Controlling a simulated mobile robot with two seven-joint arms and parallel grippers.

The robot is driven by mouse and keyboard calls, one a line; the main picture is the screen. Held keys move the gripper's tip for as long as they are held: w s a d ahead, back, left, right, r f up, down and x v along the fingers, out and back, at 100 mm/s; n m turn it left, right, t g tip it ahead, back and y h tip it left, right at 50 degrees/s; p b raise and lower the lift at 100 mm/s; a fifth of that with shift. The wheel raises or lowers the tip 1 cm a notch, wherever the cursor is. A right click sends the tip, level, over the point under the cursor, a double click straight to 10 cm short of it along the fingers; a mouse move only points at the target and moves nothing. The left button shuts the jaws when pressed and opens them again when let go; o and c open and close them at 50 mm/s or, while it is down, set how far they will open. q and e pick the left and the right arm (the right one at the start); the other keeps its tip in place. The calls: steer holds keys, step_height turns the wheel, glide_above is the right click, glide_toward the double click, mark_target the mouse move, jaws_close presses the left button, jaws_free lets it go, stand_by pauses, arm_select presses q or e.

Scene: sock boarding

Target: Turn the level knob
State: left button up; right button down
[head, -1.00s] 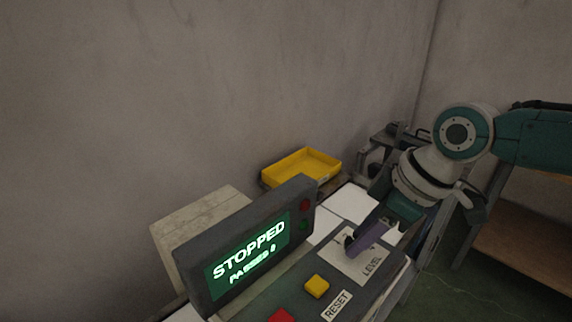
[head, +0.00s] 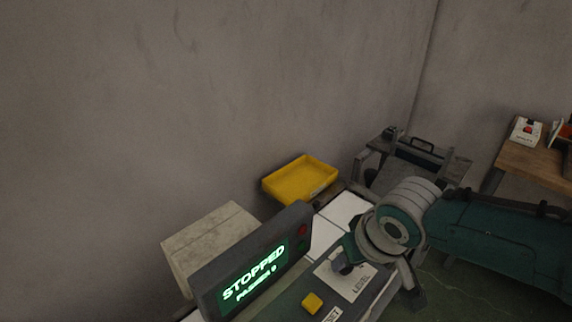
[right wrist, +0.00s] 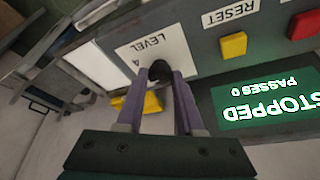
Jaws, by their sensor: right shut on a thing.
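The level knob (right wrist: 160,71) is a dark round knob on a white plate marked LEVEL on the grey control panel. In the right wrist view my right gripper (right wrist: 161,76) has its two purple fingers shut on the knob, one on each side. In the head view the knob is mostly hidden by my right wrist, but the LEVEL plate (head: 352,284) shows. My left gripper is in neither view.
A yellow button (head: 312,303) and a RESET label sit on the panel near the knob. A red button (right wrist: 304,25) shows in the right wrist view. A yellow tray (head: 300,180) stands behind the display. A wooden table (head: 535,160) is at the far right.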

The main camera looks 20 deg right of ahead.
steer(key=shift+m, duration=0.5)
steer(key=c, duration=0.5)
jaws_free()
steer(key=shift+c, duration=0.2)
steer(key=p+v, duration=0.4)
steer(key=v, duration=0.6)
steer(key=shift+a, duration=0.2)
steer(key=shift+w, duration=0.1)
